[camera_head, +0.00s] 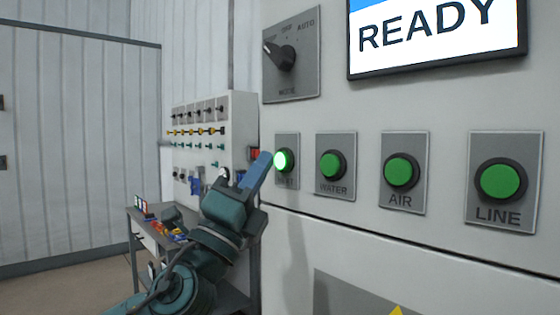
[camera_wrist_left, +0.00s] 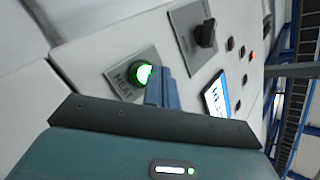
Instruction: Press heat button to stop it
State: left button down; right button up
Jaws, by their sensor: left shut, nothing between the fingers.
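The heat button (camera_head: 284,161) is a round green button on a grey plate on the control panel. It glows brightly, and its label is partly covered by my gripper in the head view. It also glows in the left wrist view (camera_wrist_left: 143,75). My left gripper (camera_head: 264,160) is shut and empty, its blue fingers pointing up toward the panel. The fingertips are just left of the heat button in the head view and overlap its edge in the wrist view. I cannot tell whether they touch it. My right gripper is not in view.
Green WATER (camera_head: 331,165), AIR (camera_head: 401,171) and LINE (camera_head: 500,181) buttons sit in a row to the right, unlit. A MODE knob (camera_head: 285,57) is above, beside a screen (camera_head: 436,40) reading READY. A cart (camera_head: 142,235) with small items stands behind my left arm.

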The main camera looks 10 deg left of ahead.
pick_arm(q)
jog(key=shift+w+d, duration=0.1)
jog(key=shift+d, duration=0.05)
jog(key=shift+w+d, duration=0.15)
jog(key=shift+w, duration=0.1)
jog(key=shift+w+d, duration=0.25)
jog(key=shift+w, duration=0.05)
dwell(0.7)
jog(key=shift+s+a, duration=0.1)
dwell(0.3)
jog(key=shift+s+a, duration=0.4)
jog(key=shift+s, duration=0.15)
jog(key=s+a, duration=0.1)
jog(key=s, duration=0.1)
jog(key=s+a, duration=0.2)
dwell(0.4)
dwell(0.6)
